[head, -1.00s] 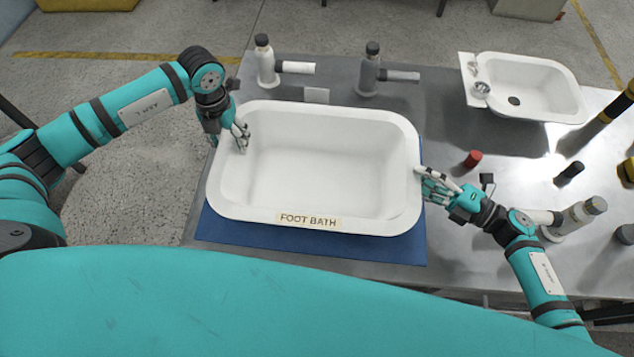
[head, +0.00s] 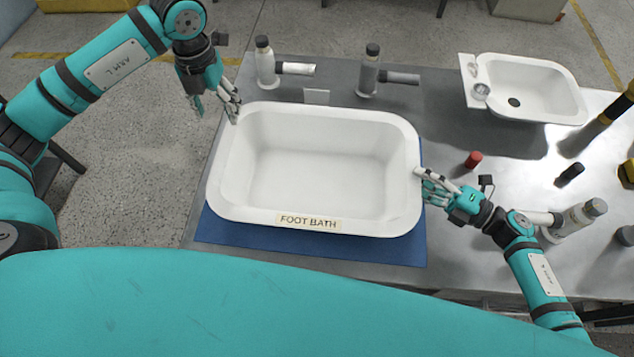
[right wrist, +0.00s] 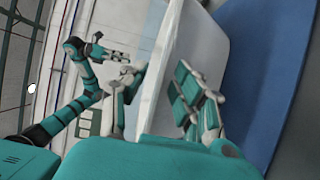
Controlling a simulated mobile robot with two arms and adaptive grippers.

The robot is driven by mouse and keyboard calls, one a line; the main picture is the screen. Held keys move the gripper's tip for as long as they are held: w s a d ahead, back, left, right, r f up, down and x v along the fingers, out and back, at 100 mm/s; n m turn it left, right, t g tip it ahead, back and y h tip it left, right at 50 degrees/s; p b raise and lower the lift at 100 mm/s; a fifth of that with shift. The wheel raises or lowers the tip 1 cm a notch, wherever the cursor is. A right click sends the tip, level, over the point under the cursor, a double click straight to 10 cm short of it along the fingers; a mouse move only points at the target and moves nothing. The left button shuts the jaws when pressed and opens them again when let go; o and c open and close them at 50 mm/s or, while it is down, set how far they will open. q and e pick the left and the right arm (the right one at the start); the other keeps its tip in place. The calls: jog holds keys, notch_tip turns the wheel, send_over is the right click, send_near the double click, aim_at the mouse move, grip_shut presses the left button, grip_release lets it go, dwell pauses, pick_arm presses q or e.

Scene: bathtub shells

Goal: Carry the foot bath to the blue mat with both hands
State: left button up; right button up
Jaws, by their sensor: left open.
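The white foot bath (head: 318,222), labelled FOOT BATH, rests upright on the blue mat (head: 310,243) on the metal table. It looks empty. The mat shows along its front and right sides. My left gripper (head: 216,108) is open above and outside the bath's back left corner, apart from the rim. My right gripper (head: 425,180) is at the bath's right rim, one finger over the edge and the others outside. The right wrist view shows its fingers (right wrist: 160,90) on either side of the bath wall (right wrist: 195,45); whether they press on it is unclear.
A small white basin (head: 530,85) sits back right.

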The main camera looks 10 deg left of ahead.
jog(key=v, duration=1.2)
dwell(0.3)
